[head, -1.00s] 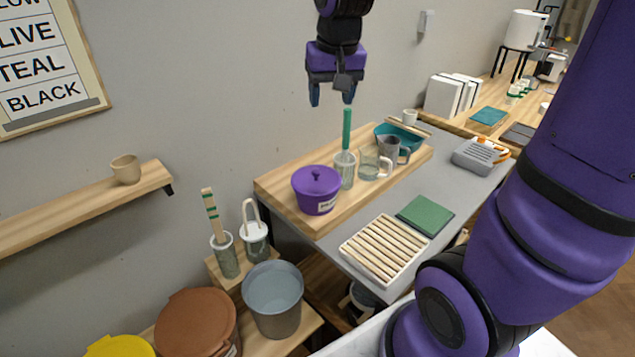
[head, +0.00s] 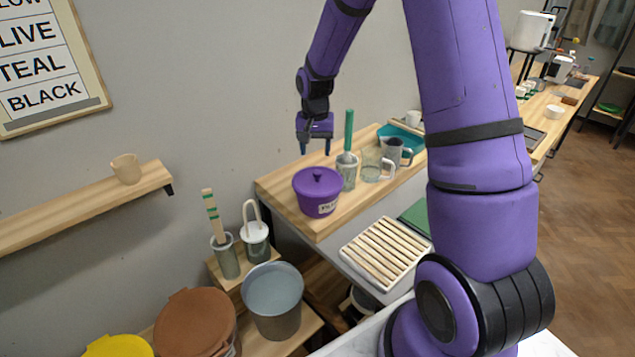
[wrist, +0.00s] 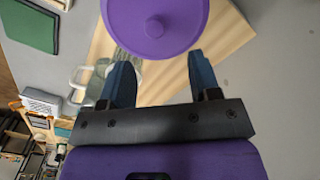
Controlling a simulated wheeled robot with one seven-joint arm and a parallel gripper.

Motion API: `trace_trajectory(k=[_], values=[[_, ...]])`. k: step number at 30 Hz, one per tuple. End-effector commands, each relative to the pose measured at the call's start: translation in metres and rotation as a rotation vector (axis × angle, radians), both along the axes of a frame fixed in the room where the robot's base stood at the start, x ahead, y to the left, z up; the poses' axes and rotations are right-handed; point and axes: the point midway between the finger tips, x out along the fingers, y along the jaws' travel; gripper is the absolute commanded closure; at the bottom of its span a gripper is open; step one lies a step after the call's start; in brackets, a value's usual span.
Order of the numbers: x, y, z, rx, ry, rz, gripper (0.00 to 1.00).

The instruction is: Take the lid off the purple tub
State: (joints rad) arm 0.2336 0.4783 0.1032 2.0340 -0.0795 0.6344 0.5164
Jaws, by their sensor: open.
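The purple tub (head: 318,203) stands upright on a wooden board, with a label on its front. Its purple lid (head: 318,181) sits on top with a small round knob (head: 318,175) in the middle. In the wrist view the lid (wrist: 180,35) is seen from above, beyond the fingertips, with its knob (wrist: 154,27) left of centre. My gripper (head: 316,150) is open and empty, pointing down above the tub and apart from it. It also shows in the wrist view (wrist: 160,65), its dark blue fingers spread wide.
A jar with a green-handled tool (head: 348,150), a glass mug (head: 374,165), a grey jug (head: 395,152) and a teal basin (head: 402,137) stand right of the tub. A slatted rack (head: 385,250) lies in front. The wall is close behind the board.

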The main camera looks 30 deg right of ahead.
Motion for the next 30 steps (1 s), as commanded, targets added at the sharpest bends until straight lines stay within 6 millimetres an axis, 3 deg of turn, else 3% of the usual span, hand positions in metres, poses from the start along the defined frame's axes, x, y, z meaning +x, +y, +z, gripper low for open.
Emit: trace_trajectory(k=[3, 11, 21, 30], values=[[0.0, 0.0, -0.018, 0.0, 0.002, 0.002, 0.43], [-0.002, 0.0, -0.035, 0.0, 0.0, 0.001, 0.43], [-0.008, -0.002, -0.077, 0.0, 0.0, 0.001, 0.43], [-0.007, -0.003, -0.082, 0.0, -0.002, 0.001, 0.43]])
